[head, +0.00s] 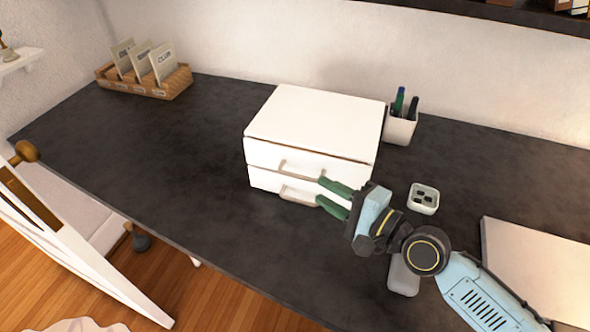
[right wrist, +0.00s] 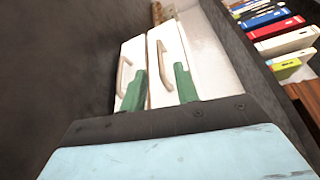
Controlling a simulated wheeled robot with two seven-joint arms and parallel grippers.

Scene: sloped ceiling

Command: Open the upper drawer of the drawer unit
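The white drawer unit (head: 316,122) stands on the dark desk, with two drawers that look shut. The upper drawer (head: 265,155) has a pale bar handle (head: 300,172); the lower drawer (head: 262,180) has a similar handle (head: 296,196). My right gripper (head: 320,191) is open, its green fingers apart at the right end of the handles. In the right wrist view the unit appears turned sideways. There the upper handle (right wrist: 164,62) shows between the fingers of my right gripper (right wrist: 159,72), ahead of the tips; contact cannot be told. My left gripper is not in view.
A pen cup (head: 400,128) stands right of the unit, with a small white holder (head: 424,198) nearer. A pale flat board (head: 535,265) lies at right. A file box (head: 145,84) stands at back left. The desk (head: 200,170) left and front of the unit is clear.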

